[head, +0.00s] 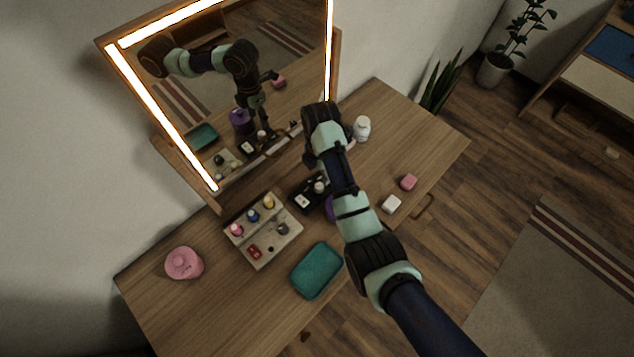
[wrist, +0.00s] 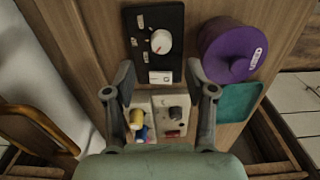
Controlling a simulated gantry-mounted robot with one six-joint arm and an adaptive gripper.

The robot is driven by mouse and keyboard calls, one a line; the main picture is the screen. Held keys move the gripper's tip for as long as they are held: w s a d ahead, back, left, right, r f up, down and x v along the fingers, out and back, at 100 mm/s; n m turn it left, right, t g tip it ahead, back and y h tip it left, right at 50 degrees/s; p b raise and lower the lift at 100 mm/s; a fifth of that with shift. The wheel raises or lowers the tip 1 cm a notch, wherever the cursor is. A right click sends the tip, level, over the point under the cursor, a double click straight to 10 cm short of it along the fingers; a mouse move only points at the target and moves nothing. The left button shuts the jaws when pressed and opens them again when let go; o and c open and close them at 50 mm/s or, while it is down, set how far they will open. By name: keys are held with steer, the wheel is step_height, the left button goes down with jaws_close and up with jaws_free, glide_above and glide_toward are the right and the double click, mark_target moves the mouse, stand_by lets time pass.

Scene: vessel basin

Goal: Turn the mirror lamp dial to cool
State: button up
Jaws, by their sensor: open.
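The lamp control is a black panel (wrist: 144,66) with a round white dial (wrist: 161,42) in the wrist view. A small red mark shows on the dial's upper-left part. Several small white labels sit left of the dial, too small to read. In the head view the black panel (head: 301,205) lies on the table before the lit mirror (head: 230,75), partly hidden by my arm, with the dial (head: 319,187) on it. My gripper (wrist: 160,70) is open and empty, its fingertips below the dial in the wrist view, either side of a white card (wrist: 160,77).
A purple jar (wrist: 228,52) stands right of the panel. A tray (head: 262,258) of several small bottles and a teal case (head: 317,271) are close by. A white bottle (head: 362,129), pink block (head: 408,182) and white block (head: 391,204) stand right of my arm.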

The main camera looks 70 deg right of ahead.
mark_target(319, 186)
steer(key=shift+a+f, duration=0.1)
steer(key=shift+a, duration=0.05)
step_height(319, 186, down, 8)
steer(key=shift+a+r+b, duration=0.15)
steer(key=shift+r+b, duration=0.1)
steer(key=shift+b, duration=0.55)
jaws_close()
